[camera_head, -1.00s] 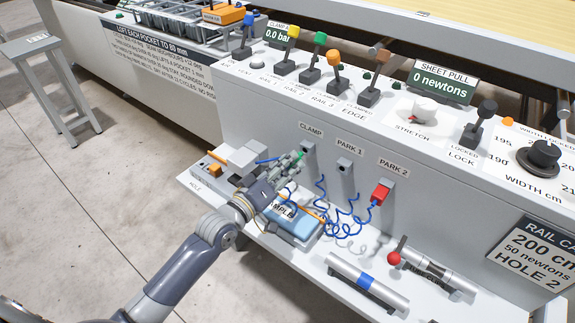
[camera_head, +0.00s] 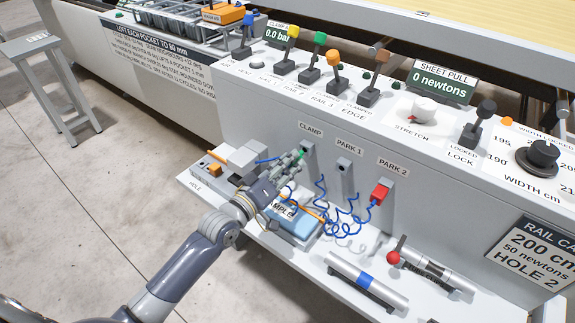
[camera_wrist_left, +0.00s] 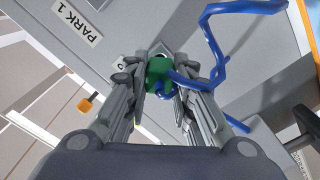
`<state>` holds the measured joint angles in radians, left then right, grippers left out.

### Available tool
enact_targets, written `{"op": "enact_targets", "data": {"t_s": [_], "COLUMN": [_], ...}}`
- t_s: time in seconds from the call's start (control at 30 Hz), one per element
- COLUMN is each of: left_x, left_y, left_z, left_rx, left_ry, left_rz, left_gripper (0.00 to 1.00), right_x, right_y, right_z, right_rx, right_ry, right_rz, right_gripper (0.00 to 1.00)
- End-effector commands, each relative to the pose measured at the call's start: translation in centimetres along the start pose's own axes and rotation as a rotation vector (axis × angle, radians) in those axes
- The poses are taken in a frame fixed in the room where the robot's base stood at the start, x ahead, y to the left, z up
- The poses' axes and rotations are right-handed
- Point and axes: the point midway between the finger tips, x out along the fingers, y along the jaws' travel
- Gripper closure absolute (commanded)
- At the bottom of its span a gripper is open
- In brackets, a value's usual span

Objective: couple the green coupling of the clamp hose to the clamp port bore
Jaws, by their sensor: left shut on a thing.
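My left gripper (camera_head: 291,163) is shut on the green coupling (camera_head: 301,153) of the clamp hose, just in front of the clamp port (camera_head: 309,149) below the CLAMP label. In the left wrist view the green coupling (camera_wrist_left: 158,72) sits between the fingertips of the same gripper (camera_wrist_left: 160,78), with the blue hose (camera_wrist_left: 222,45) curling off to the right. The coupling lies at the port's face. I cannot tell whether it is in the bore, as the bore is hidden behind it. My right gripper is not in view.
The PARK 1 port (camera_head: 344,166) stands empty to the right. A red coupling (camera_head: 380,193) sits at PARK 2 with its own coiled blue hose.

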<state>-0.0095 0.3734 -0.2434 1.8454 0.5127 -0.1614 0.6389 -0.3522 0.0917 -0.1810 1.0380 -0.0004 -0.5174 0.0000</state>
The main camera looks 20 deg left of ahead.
Motion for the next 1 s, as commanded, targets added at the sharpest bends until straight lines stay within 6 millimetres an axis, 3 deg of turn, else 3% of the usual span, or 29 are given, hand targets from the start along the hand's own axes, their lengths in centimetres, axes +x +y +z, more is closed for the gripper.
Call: {"op": "enact_targets", "data": {"t_s": [0.9,0.93,1.0], "left_x": [2.4,2.3,2.3], "left_y": [0.0,0.0,0.0], "left_z": [0.0,0.0,0.0], "left_rx": [0.000,0.001,0.000], "left_ry": [0.000,0.000,0.000], "left_rz": [0.001,0.000,0.000], "left_gripper": [1.00,0.71,0.55], "right_x": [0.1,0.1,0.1], "right_y": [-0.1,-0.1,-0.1], "right_z": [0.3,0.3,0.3], "right_rx": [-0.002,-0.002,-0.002], "right_ry": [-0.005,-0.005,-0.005], "right_rz": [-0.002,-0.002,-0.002], "right_gripper": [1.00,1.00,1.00]}}
